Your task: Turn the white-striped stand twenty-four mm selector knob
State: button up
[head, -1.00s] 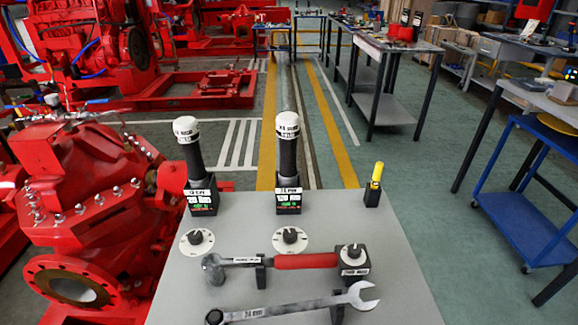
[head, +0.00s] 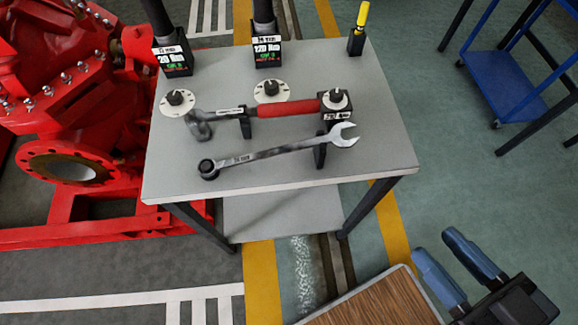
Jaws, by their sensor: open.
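The left dial's knob (head: 176,98) is in front of the stand with the 20 Nm label (head: 172,57). White stripes are too small to confirm. A third knob (head: 336,96) tops a black block at the right. My gripper (head: 436,242) is open and empty at the lower right, apart from the table and knobs.
A red-handled hammer (head: 290,108) and a long wrench (head: 275,152) lie on holders in front of the dials. A yellow-topped item (head: 362,18) stands at the back right. A red pump (head: 70,165) is left. A wood-topped surface (head: 375,305) is at the bottom.

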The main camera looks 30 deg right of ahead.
aim_at(272, 88)
jog(key=k+j, duration=0.1)
jog(key=j, duration=0.25)
jog(key=k+j, duration=0.1)
jog(key=j, duration=0.25)
jog(key=k+j, duration=0.1)
jog(key=j, duration=0.25)
jog(key=k+j+z, duration=0.1)
jog(key=j, duration=0.25)
jog(key=k+j, duration=0.15)
jog(key=j, duration=0.2)
